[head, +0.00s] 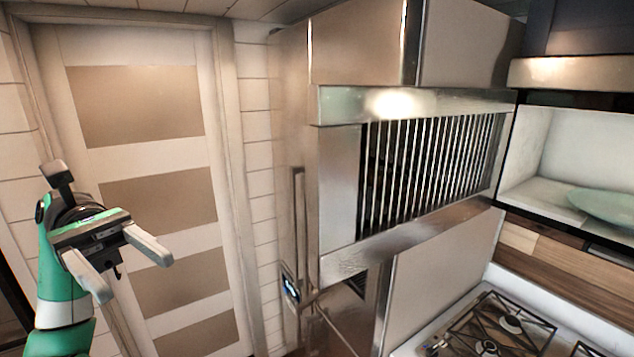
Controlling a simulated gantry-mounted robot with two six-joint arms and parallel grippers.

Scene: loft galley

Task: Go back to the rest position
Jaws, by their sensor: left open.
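My left gripper (130,267) is at the left of the head view, raised in front of the panelled door. Its two pale fingers are spread apart with nothing between them. My left arm, green and white, comes up from the lower left edge. My right gripper does not show in this view.
A panelled door (140,110) stands behind the gripper. A tall steel unit with a slatted front (430,170) fills the middle. A gas hob (495,325) is at the lower right. A pale green dish (605,203) sits in an open shelf at the right.

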